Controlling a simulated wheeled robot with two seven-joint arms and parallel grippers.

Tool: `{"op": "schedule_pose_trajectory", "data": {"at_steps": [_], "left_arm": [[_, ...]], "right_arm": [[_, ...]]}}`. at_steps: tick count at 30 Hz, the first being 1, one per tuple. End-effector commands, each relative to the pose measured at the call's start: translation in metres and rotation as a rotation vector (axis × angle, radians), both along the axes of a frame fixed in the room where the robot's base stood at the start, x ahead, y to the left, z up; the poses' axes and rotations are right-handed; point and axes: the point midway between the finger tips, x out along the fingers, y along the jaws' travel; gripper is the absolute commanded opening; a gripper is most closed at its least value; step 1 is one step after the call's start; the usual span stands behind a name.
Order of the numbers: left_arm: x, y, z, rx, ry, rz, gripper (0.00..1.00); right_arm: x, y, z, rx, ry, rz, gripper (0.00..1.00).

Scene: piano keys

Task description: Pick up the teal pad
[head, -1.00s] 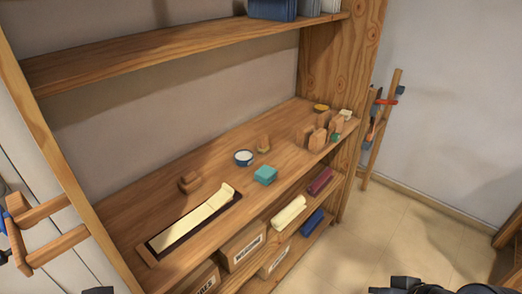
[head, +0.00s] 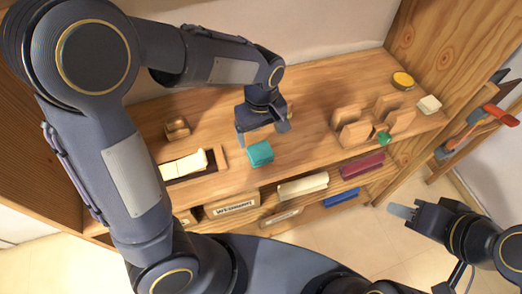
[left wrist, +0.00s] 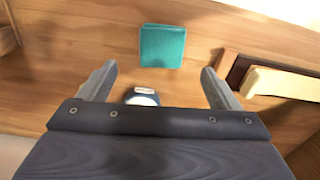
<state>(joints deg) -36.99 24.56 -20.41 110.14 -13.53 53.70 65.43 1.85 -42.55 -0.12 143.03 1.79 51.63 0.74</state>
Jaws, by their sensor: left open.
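The teal pad (head: 260,153) lies on the wooden shelf near its front edge, right of the keyboard tray. It also shows in the left wrist view (left wrist: 163,46), top middle, just beyond my fingertips. My left gripper (head: 262,132) is open and empty over the shelf, just behind the pad in the head view. In the left wrist view its fingers (left wrist: 158,72) are spread wider than the pad, and I see no contact. My right gripper (head: 402,212) is out in front of the shelf at the right; its finger gap is unclear.
A round tin (left wrist: 142,97) is close to my left gripper. A dark tray with cream pieces (head: 185,166) is left of the pad. Upright wooden blocks (head: 352,130), a yellow disc (head: 403,81) and a cream block (head: 429,104) stand right. Labelled boxes (head: 232,207) sit below.

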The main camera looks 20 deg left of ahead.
Motion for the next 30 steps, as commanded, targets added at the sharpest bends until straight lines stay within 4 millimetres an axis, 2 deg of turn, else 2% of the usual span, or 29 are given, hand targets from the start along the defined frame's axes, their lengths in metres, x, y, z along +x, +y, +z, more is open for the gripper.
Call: {"op": "schedule_pose_trajectory", "data": {"at_steps": [13, 17, 23, 30], "left_arm": [[-0.002, 0.000, -0.060, 0.000, 0.005, -0.001, 0.85], [-0.002, 0.000, -0.067, -0.002, 0.002, -0.002, 0.85], [-0.002, 0.000, -0.068, -0.003, 0.002, -0.002, 0.85], [-0.002, 0.000, -0.068, -0.003, 0.002, -0.002, 0.53]], "right_arm": [[0.000, 0.000, 0.006, 0.000, 0.000, 0.000, 0.36], [0.000, 0.000, 0.006, 0.000, 0.000, 0.000, 0.36], [0.000, 0.000, 0.006, 0.000, 0.000, 0.000, 0.36], [0.000, 0.000, 0.006, 0.000, 0.000, 0.000, 0.36]]}}
